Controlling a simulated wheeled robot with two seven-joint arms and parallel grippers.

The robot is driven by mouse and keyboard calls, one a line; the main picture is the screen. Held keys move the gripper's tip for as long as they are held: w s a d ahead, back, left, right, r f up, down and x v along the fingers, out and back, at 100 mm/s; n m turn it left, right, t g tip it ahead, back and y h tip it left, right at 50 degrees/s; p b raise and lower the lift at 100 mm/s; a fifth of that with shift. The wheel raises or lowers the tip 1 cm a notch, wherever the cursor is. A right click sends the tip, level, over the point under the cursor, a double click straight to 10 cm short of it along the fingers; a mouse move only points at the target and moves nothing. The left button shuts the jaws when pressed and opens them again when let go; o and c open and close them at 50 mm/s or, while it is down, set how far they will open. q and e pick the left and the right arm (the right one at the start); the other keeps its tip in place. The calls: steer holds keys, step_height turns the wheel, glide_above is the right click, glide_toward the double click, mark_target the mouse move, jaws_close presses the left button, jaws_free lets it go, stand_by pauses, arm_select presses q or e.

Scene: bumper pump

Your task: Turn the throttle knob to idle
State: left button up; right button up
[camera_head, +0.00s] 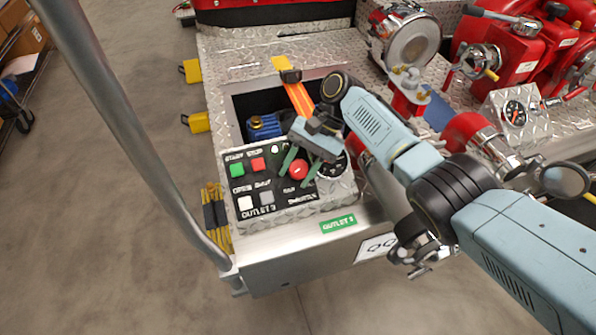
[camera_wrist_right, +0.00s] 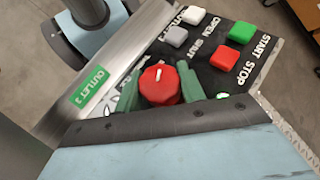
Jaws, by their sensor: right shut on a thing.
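The round red throttle knob (camera_head: 298,170) sits on the black control panel (camera_head: 286,207). In the right wrist view the knob (camera_wrist_right: 160,86) shows a short white pointer mark that points toward the top of the picture. My right gripper (camera_head: 299,168) reaches down over the panel, with its green fingers on either side of the knob. In the right wrist view the gripper (camera_wrist_right: 160,88) is shut on the knob, one finger against each side. The lettering around the knob is partly hidden by the fingers. My left gripper is not in view.
Beside the knob are a green button (camera_head: 236,170), a red button (camera_head: 258,164), a white button (camera_head: 245,203) and a grey button (camera_head: 266,198). A round gauge (camera_head: 331,166) sits right of the knob. A grey rail (camera_head: 130,130) crosses the left side.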

steer(key=shift+f+n+h+b, duration=0.1)
steer(key=shift+n+h+b, duration=0.3)
steer(key=shift+n+h, duration=0.2)
steer(key=shift+n+g+h+b, duration=0.3)
steer(key=shift+n+h, duration=0.2)
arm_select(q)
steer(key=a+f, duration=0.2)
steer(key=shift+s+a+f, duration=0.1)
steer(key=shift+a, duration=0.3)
arm_select(e)
steer(key=shift+n+h, duration=0.3)
steer(key=shift+h, duration=0.1)
arm_select(q)
steer(key=shift+b, duration=0.3)
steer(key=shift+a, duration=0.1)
arm_select(e)
steer(key=shift+s, duration=0.1)
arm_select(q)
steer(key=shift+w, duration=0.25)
arm_select(e)
steer(key=o, duration=0.7)
